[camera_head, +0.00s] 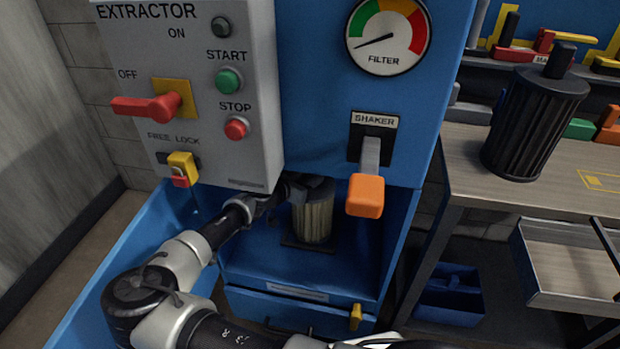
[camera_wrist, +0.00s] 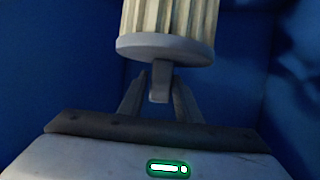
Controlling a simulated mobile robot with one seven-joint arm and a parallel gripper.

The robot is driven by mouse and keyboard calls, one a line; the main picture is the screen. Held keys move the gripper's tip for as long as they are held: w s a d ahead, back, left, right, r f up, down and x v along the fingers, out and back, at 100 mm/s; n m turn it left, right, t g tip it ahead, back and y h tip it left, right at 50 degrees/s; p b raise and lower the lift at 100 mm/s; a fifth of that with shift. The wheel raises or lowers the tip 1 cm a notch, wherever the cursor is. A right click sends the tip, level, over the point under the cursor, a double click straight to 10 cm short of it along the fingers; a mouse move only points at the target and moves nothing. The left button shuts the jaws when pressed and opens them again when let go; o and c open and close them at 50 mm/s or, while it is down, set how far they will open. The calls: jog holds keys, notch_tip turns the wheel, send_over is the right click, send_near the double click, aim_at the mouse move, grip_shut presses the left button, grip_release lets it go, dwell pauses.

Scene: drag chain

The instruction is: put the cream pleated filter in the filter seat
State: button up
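The cream pleated filter (camera_head: 313,219) is upright inside the blue extractor cabinet, below the shaker lever. Its lower end is at a dark square plate (camera_head: 291,242), apparently the filter seat; whether it is fully seated I cannot tell. In the wrist view the pleats (camera_wrist: 168,15) rise from a round grey end cap (camera_wrist: 165,48) with a short grey tab (camera_wrist: 160,88). My gripper (camera_head: 293,187) is at the filter's top. The finger contact is partly hidden.
Around the opening are the orange shaker lever (camera_head: 366,194) and the grey control box (camera_head: 190,90). Blue cabinet walls enclose the filter closely. A dark pleated filter (camera_head: 534,120) stands on the workbench (camera_head: 465,170) at right, above an open drawer (camera_head: 575,265). A blue bin (camera_head: 448,300) is below.

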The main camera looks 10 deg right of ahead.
jog(key=shift+o, duration=1)
jog(key=p+v, duration=0.2)
jog(key=v, duration=1)
jog(key=shift+s+f, duration=0.1)
jog(key=shift+s, duration=0.05)
